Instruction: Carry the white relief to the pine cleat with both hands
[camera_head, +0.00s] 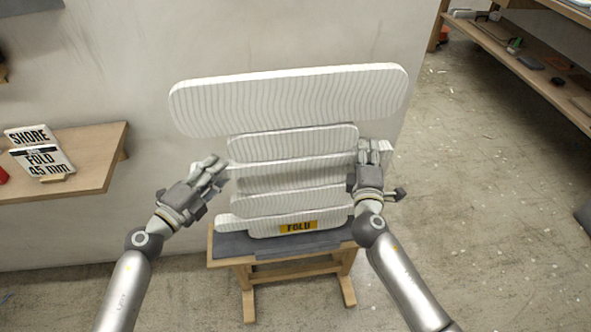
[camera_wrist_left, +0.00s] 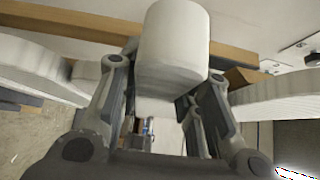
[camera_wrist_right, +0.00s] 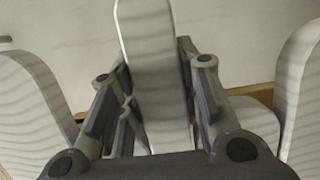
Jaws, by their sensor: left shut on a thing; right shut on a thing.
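The white relief (camera_head: 290,100) is a stack of wide, rippled white slats with rounded ends, upright in front of the wall. A yellow label (camera_head: 298,227) reading FOLU is at its foot. My left gripper (camera_head: 219,169) is shut on the end of a slat at its left side; that slat shows between the fingers in the left wrist view (camera_wrist_left: 172,45). My right gripper (camera_head: 373,150) is shut on a slat end at its right side, also seen in the right wrist view (camera_wrist_right: 152,70). I cannot make out the pine cleat for certain in the head view.
A wooden stand (camera_head: 249,300) with a dark grey padded top (camera_head: 232,246) is at the relief's foot; I cannot tell if they touch. A shelf rack (camera_head: 540,75) is at right. Floor between is clear.

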